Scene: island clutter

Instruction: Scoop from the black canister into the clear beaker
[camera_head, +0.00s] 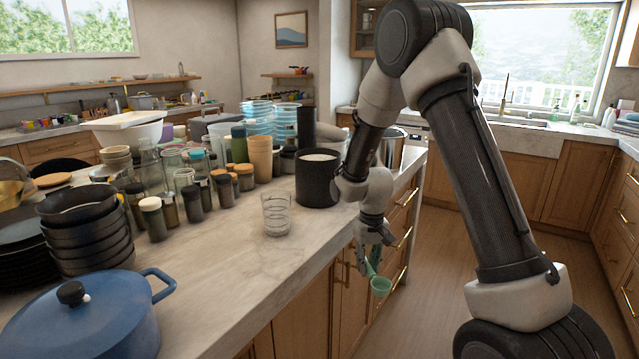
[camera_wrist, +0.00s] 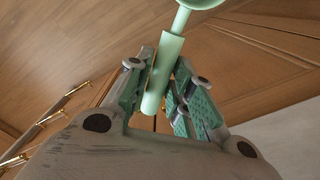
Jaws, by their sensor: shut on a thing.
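The black canister (camera_head: 317,180) stands upright on the island counter near its right edge, filled close to the rim with something pale. The clear beaker (camera_head: 276,215) stands upright on the counter in front of it and to its left. It looks empty. My gripper (camera_head: 373,262) is off the counter's right edge, beside the island's drawers and apart from both vessels. It is shut on the handle of a green scoop (camera_head: 381,286), whose bowl hangs below the fingers. In the wrist view the scoop's handle (camera_wrist: 163,72) lies between the fingers (camera_wrist: 160,95); its bowl is partly cut off at the top.
Several jars and bottles (camera_head: 193,203) crowd the counter behind and left of the beaker. Black bowls (camera_head: 86,235) and a blue lidded pot (camera_head: 85,315) stand at the left. The counter (camera_head: 235,255) in front of the beaker is bare. Drawer handles (camera_head: 403,238) jut from the island's side.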

